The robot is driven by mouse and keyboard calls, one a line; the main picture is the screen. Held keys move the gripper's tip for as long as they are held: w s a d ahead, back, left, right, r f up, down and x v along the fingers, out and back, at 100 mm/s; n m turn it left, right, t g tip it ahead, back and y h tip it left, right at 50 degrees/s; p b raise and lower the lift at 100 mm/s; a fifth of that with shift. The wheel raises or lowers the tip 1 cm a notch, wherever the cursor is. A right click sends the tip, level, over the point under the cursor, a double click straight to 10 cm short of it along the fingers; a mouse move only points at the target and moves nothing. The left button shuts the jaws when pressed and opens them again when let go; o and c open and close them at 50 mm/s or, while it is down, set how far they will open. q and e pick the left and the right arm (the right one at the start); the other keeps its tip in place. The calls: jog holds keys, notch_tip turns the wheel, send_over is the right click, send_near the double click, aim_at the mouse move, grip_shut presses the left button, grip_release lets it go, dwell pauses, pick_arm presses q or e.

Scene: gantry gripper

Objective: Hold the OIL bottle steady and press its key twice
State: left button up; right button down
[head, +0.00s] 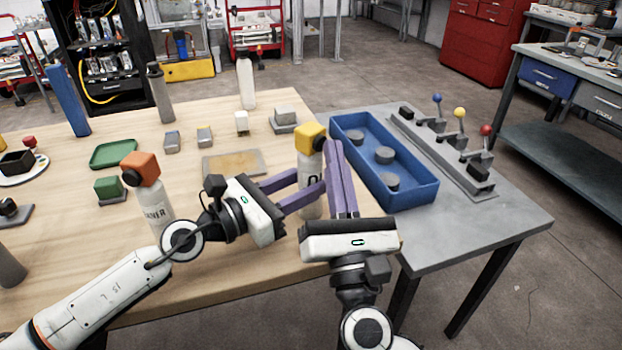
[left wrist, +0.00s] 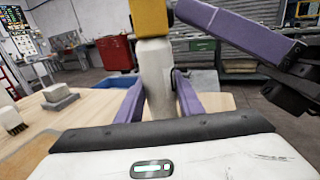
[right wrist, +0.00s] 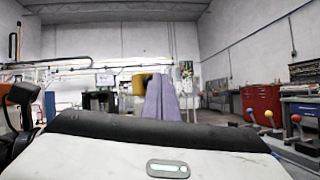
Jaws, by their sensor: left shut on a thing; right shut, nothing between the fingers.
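The OIL bottle (head: 311,172) is white with a yellow head (head: 312,138) and stands upright near the table's right edge; part of its label is hidden by fingers. My left gripper (head: 314,192) is shut around its body, and the left wrist view shows the white body (left wrist: 155,72) between the two purple fingers. My right gripper (head: 335,148) is shut and empty, its fingertips close beside the right side of the yellow head. In the right wrist view the head (right wrist: 140,84) shows just left of the shut fingers. I cannot tell whether they touch the key.
A second white bottle with an orange head (head: 141,168) stands left of my left gripper. A blue tray (head: 415,195) with grey discs and a lever panel (head: 440,150) lie on the grey table to the right. A wooden board (head: 232,163) lies behind the left gripper.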

dwell(0.4)
jog(key=shift+s+d, duration=0.2)
jog(key=shift+d, duration=0.05)
jog(key=s+d, duration=0.4)
jog(key=shift+d, duration=0.15)
dwell(0.5)
jog(key=shift+s, duration=0.1)
dwell(1.1)
pick_arm(q)
jog(key=o, duration=1.3)
